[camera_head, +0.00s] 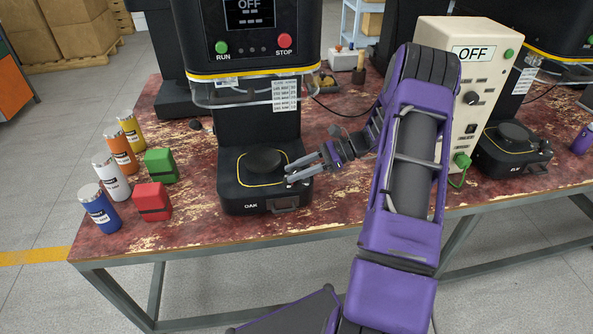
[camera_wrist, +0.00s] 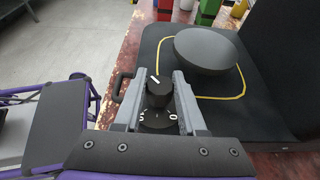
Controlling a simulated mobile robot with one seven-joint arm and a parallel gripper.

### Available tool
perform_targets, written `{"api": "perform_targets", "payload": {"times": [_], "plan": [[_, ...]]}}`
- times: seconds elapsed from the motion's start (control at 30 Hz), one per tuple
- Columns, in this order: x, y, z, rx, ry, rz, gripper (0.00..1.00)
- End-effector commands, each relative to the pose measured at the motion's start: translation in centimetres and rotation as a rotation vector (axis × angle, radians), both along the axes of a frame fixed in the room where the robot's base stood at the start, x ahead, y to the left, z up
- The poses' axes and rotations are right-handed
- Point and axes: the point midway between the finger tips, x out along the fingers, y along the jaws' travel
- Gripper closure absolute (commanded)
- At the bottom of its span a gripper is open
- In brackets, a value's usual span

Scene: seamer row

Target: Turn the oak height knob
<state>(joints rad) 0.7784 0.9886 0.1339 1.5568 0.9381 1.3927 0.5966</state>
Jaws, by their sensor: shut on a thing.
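The oak seamer's black base (camera_head: 236,207), labelled OAK, stands on the table with a round plate (camera_head: 263,161) on top. My gripper (camera_head: 289,172) reaches in from the right to the base's front right part. In the wrist view my gripper (camera_wrist: 159,80) is shut on the oak height knob (camera_wrist: 158,92), a small black cylinder with a white pointer line on top. The line tilts towards the upper left in that view. White dial marks show below the knob between the fingers, partly hidden. In the head view the fingers hide most of the knob.
Blue (camera_head: 101,209), white, orange and yellow cans stand at the left, with a red block (camera_head: 152,202) and a green block (camera_head: 161,166). The seamer's RUN/STOP panel (camera_head: 250,30) reads OFF. A beige control box (camera_head: 466,110), also reading OFF, stands right of my arm.

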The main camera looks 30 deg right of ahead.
Motion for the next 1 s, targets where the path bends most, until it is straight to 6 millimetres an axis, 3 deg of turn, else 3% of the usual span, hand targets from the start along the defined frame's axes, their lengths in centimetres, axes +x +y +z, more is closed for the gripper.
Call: {"api": "perform_targets", "payload": {"times": [0.2,0.23,0.37,0.73,1.0], "plan": [[0.0,0.0,0.0,0.002,0.000,0.000,1.00],[0.0,0.0,0.0,0.002,0.000,0.000,0.55],[0.0,0.0,0.0,0.002,0.000,-0.001,0.31],[-0.1,-0.4,0.2,0.000,-0.001,-0.003,0.30],[-1.3,-4.7,2.0,-0.002,-0.003,-0.005,0.30]]}}
